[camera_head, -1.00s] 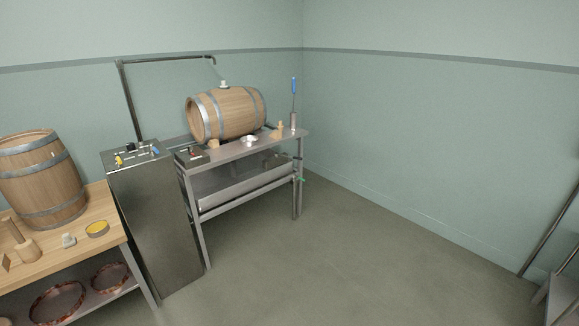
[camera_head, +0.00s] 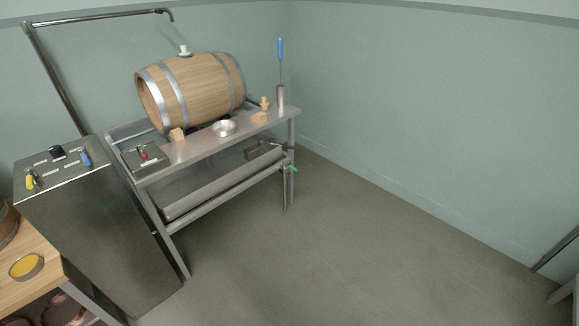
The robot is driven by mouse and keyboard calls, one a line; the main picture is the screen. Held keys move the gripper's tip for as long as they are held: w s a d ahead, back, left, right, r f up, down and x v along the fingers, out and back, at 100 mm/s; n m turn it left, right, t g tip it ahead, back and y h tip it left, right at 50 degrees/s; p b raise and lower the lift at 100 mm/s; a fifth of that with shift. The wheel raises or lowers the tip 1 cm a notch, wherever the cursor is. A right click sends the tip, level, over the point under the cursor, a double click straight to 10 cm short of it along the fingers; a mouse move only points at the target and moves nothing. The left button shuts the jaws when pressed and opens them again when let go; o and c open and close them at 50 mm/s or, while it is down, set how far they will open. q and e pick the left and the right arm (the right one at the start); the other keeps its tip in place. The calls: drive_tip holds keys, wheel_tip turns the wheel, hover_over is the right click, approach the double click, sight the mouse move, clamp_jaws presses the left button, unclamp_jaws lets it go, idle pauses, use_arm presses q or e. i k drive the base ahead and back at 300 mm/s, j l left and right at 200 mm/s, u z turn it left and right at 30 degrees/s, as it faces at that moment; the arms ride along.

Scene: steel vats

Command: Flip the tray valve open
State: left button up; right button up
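The tray valve appears as a small green handle (camera_head: 293,169) at the right end of the steel tray (camera_head: 220,185), low beside the right leg of the steel stand. The tray hangs beneath the stand's top shelf. The handle is small, and I cannot tell from its angle whether the valve is open or shut. Neither of my grippers is in view.
A steel cabinet (camera_head: 100,225) and a wooden table (camera_head: 35,285) stand at left. The floor (camera_head: 360,235) ahead and right is clear.

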sight(284, 164)
drive_tip(key=i+z, duration=0.15)
drive_tip(key=z, duration=0.25)
drive_tip(key=i+j+z, duration=0.15)
drive_tip(key=z, duration=0.25)
drive_tip(key=i+j+z, duration=0.1)
drive_tip(key=z, duration=0.3)
drive_tip(key=i+j, duration=0.15)
drive_tip(key=j, duration=0.15)
drive_tip(key=i+j+z, duration=0.15)
drive_tip(key=j, duration=0.2)
drive_tip(key=i+j, duration=0.2)
drive_tip(key=j, duration=0.15)
drive_tip(key=i+j+z, duration=0.1)
drive_tip(key=j, duration=0.25)
drive_tip(key=i+j+z, duration=0.1)
drive_tip(key=j, duration=0.25)
drive_tip(key=i, duration=0.1)
